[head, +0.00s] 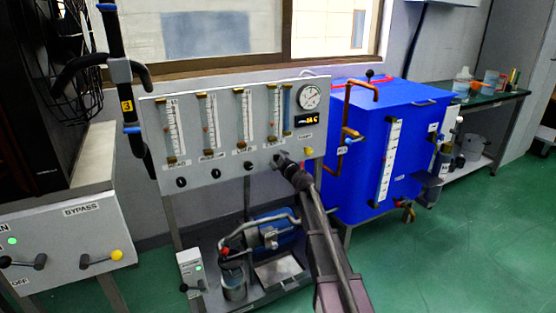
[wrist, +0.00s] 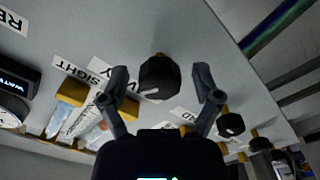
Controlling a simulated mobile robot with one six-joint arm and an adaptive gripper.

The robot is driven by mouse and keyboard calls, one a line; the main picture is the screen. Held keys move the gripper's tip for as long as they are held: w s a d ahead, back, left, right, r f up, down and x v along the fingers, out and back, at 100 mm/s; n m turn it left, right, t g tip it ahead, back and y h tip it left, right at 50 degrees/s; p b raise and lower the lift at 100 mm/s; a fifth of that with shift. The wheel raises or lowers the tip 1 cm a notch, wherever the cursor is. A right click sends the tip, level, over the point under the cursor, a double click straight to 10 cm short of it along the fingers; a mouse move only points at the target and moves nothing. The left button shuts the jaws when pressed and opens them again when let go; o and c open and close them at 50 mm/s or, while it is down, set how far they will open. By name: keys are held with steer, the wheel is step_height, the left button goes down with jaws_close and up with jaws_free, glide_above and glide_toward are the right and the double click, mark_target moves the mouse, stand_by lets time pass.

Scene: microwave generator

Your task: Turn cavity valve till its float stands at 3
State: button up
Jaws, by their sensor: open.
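The panel (head: 230,165) carries several upright flow tubes with scales. The rightmost scaled tube (head: 274,112) stands above my gripper; its float is too small to read against the scale. My gripper (head: 282,163) is at the panel below that tube and hides the knob there in the head view. In the wrist view, a black knob (wrist: 159,76) with a white mark sits between the two open fingers of my gripper (wrist: 162,84). The fingers stand apart from its sides. A label behind the left finger ends in "Y"; the rest is hidden.
More black knobs (head: 215,174) sit in a row to the left. A round gauge (head: 309,96) and a yellow knob (head: 308,152) are on the panel's right. A blue tank (head: 362,175) stands right of the panel. A pump (head: 268,236) sits below.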

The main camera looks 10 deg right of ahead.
steer(key=v, duration=1.2)
steer(key=shift+r, duration=0.15)
steer(key=s+d+m+h+p, duration=0.2)
steer(key=s+d+m+h, duration=0.3)
steer(key=d+m+h, duration=0.35)
steer(key=s+f+m+g+h+p, duration=0.2)
steer(key=s+f+m+g+h, duration=0.1)
steer(key=s+f+m+g, duration=0.35)
steer(key=s+a+f+n+g+y+p, duration=0.15)
steer(key=s+a+g, duration=0.25)
steer(key=s, duration=0.4)
steer(key=s+a+f+g+y, duration=0.3)
steer(key=s+a, duration=0.1)
steer(key=s, duration=0.3)
steer(key=s+a+f+n+g+y+p, duration=0.15)
steer(key=s+a+g, duration=0.25)
steer(key=s, duration=0.4)
step_height(320, 180, up, 38)
steer(key=p, duration=3.7)
steer(key=shift+w+f+m, duration=0.2)
steer(key=shift+w+m, duration=0.1)
